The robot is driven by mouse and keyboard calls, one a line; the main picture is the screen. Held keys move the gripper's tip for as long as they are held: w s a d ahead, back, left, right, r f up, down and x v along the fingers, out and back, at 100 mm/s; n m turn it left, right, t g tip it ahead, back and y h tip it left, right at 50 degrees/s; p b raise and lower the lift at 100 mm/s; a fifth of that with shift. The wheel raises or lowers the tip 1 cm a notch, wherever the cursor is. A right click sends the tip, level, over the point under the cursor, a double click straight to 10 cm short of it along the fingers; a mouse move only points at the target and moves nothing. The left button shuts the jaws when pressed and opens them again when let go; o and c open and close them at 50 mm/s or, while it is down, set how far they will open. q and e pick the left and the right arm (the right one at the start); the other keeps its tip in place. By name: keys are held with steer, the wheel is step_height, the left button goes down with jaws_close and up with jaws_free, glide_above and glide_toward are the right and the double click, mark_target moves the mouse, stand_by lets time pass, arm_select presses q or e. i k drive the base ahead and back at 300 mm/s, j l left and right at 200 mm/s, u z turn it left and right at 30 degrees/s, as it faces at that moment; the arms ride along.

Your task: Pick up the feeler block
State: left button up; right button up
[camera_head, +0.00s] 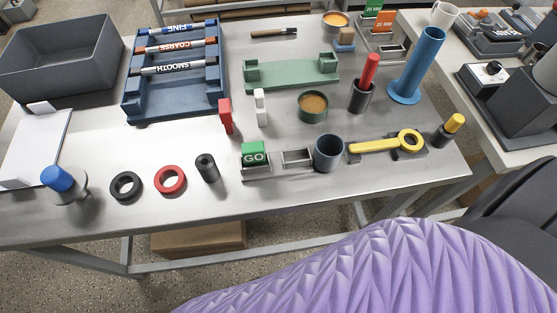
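No block in view is labelled as the feeler block, so I cannot tell for sure which it is. A green block marked GO (255,155) sits in a small metal holder (257,172) near the table's front middle. A slim red block (226,116) and a slim white block (261,107) stand upright behind it. Neither of my grippers is in view.
A metal table (330,201) holds a blue rack of rods (176,104), black (126,197) and red rings (171,193), a dark cup (328,165) beside the GO block, and a grey bin (62,75) at left. A purple quilted surface hides the lower right.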

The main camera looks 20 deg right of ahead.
mark_target(225, 110)
steer(key=k+l+u, duration=0.15)
steer(key=u, duration=0.2)
steer(key=k+l+u, duration=0.15)
steer(key=u, duration=0.25)
steer(key=k+l+u, duration=0.1)
steer(key=u, duration=0.25)
steer(key=k+j, duration=0.05)
steer(key=k, duration=0.05)
